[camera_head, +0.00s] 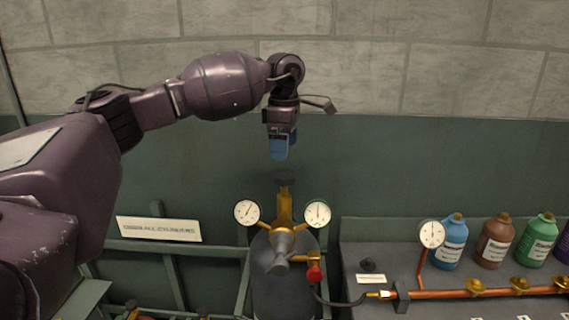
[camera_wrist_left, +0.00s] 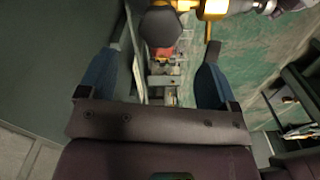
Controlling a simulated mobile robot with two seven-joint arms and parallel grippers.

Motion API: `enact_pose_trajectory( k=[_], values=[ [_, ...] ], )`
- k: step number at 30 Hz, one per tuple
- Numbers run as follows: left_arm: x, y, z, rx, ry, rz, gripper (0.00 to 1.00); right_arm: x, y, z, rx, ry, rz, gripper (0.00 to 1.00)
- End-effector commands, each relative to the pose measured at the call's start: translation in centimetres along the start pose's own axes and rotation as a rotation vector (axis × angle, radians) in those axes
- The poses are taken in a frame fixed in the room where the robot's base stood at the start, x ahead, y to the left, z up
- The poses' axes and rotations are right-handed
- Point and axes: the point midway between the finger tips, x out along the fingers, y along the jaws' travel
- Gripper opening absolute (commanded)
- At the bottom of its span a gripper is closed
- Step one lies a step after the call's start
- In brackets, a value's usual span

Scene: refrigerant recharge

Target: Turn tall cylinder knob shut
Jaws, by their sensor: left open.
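The tall grey cylinder (camera_head: 285,289) stands at the lower middle of the head view. Its dark knob (camera_head: 285,181) sits on top of a brass valve stem (camera_head: 285,207). My left gripper (camera_head: 280,150) points down with its blue fingers a little above the knob, apart from it. In the left wrist view the dark, many-sided knob (camera_wrist_left: 163,27) shows at the top, beyond and roughly between the two spread blue fingers of the open left gripper (camera_wrist_left: 160,58). Nothing is between the fingers. My right gripper is in neither view.
Two round gauges, left (camera_head: 247,212) and right (camera_head: 317,213), flank the valve stem. A red knob (camera_head: 315,273) and a black hose (camera_head: 340,300) are below. A grey bench (camera_head: 375,243) at right holds several bottles and a copper pipe (camera_head: 450,294). A sign (camera_head: 158,229) is at left.

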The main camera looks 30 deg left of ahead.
Motion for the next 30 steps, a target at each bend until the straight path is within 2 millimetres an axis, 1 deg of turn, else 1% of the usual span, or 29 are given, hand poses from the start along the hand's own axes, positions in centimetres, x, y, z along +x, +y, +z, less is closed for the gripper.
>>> enact_pose_trajectory(
  k=[1, 3, 9, 30],
  values=[
    [-0.8, 0.0, 0.0, 0.000, -0.002, 0.003, 0.84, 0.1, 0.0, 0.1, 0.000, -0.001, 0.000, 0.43],
    [-1.8, 0.0, 0.0, 0.000, -0.001, 0.003, 0.84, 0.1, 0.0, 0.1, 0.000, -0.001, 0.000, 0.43],
    [-3.4, 0.0, 0.0, 0.000, 0.000, 0.001, 0.84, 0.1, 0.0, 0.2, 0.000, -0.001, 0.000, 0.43],
    [-3.5, 0.0, 0.0, 0.000, 0.000, 0.000, 0.84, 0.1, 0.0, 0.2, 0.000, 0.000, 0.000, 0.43]
  ],
)
